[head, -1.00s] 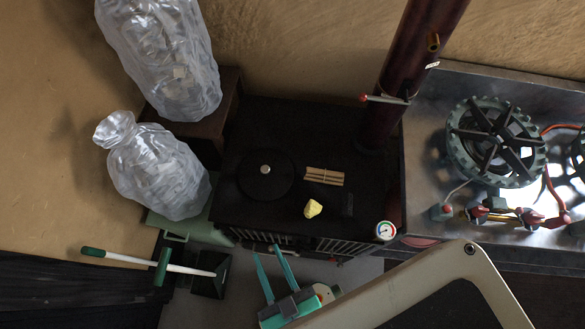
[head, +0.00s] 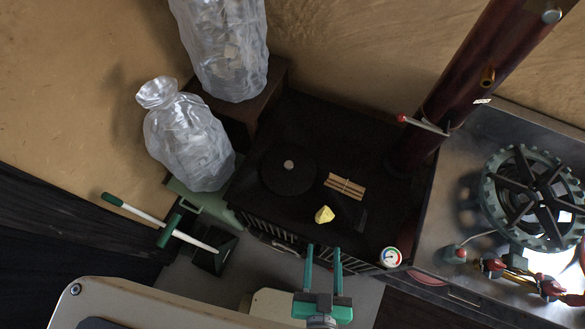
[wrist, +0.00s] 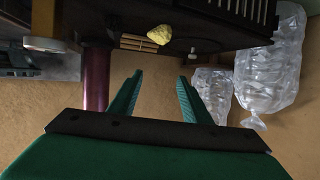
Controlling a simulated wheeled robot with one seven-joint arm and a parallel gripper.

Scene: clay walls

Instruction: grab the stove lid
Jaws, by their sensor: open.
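The stove lid (head: 288,170) is a dark round disc with a small pale knob, lying flat on the black stove top (head: 310,115) in the head view. My gripper (head: 323,248) is open and empty. It is in front of the stove, below and to the right of the lid in the head view, and apart from it. In the wrist view my gripper (wrist: 160,85) shows two green fingers spread apart, with the stove's edge (wrist: 225,45) beyond them. A small pale spot there may be the lid's knob; the lid itself is not clear.
A yellow lump (head: 324,214) and a bundle of sticks (head: 345,186) lie on the stove right of the lid. A dark red stovepipe (head: 470,75) rises at right. Clear wrapped bags (head: 188,140) stand at left. A gauge (head: 391,257) sits at the stove's front right corner.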

